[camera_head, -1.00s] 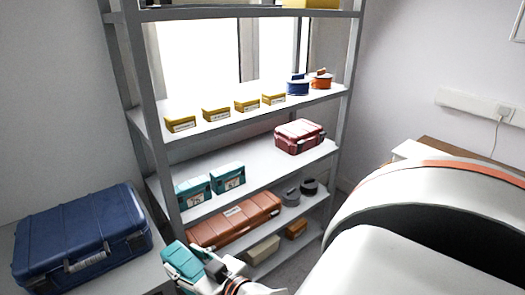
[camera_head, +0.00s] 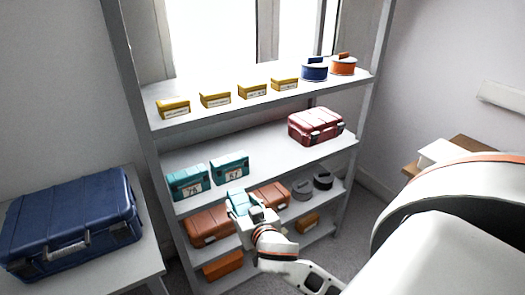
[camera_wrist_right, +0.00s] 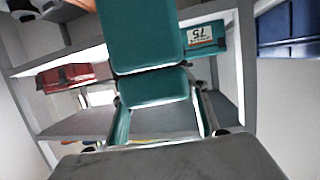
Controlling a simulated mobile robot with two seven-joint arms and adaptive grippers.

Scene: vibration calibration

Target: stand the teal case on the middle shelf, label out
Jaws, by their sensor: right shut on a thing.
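My right gripper (camera_head: 254,212) is shut on a teal case (camera_head: 240,202), which also fills the middle of the right wrist view (camera_wrist_right: 148,35). The held case is in front of the rack, near the front edge of the middle shelf (camera_head: 270,151), below and slightly right of the standing teal cases. Its label is not seen. On that shelf, one teal case (camera_head: 188,183) and another teal case (camera_head: 230,168) stand side by side at the left, number labels facing out. A red case (camera_head: 316,125) sits at the right end. My left gripper is not in view.
Bare shelf lies between the standing teal cases and the red case. The shelf above holds yellow boxes (camera_head: 215,99) and round blue and orange items. Below are a brown case (camera_head: 208,226), partly hidden, and dark round items. A blue case (camera_head: 70,222) sits on a table at left.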

